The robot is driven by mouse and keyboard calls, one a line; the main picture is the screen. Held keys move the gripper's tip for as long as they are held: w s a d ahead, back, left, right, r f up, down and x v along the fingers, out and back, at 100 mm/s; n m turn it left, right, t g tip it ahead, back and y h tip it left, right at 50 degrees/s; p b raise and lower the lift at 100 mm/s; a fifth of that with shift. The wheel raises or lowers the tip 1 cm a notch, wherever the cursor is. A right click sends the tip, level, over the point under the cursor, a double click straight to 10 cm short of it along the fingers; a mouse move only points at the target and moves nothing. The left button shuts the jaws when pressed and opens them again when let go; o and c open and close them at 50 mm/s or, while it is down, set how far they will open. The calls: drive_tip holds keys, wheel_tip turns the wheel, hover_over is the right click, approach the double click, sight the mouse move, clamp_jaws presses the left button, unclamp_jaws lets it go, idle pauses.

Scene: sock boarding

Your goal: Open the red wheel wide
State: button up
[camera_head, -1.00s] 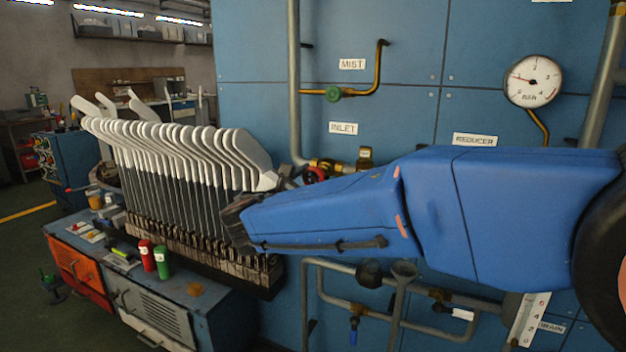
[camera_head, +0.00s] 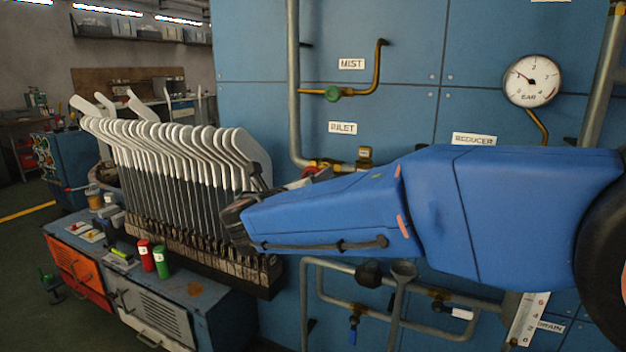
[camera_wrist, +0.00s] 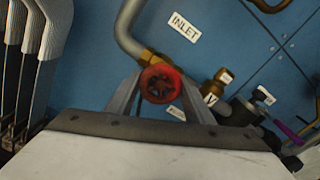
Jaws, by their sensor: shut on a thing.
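The red wheel (camera_wrist: 160,84) sits on the brass inlet valve in the wrist view, under the INLET label (camera_wrist: 185,27). My gripper (camera_wrist: 160,90) has one finger on each side of the wheel and is shut on it. In the head view only a sliver of red (camera_head: 311,170) shows; my blue arm hides most of the wheel and the fingers. The pressure gauge (camera_head: 532,81) at the upper right has its needle pointing up and left.
A rack of grey-white sock boards (camera_head: 185,150) stands close left of my gripper. A green-handled MIST valve (camera_head: 333,94) is above. More brass fittings (camera_wrist: 222,80) and a purple lever (camera_wrist: 287,130) lie right of the wheel.

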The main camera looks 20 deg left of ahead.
drive_tip(key=n, duration=0.5)
drive_tip(key=shift+f+n, duration=0.1)
drive_tip(key=shift+n, duration=2.5)
drive_tip(key=o, duration=1)
drive_tip(key=shift+o, duration=0.2)
drive_tip(key=shift+s, duration=0.15)
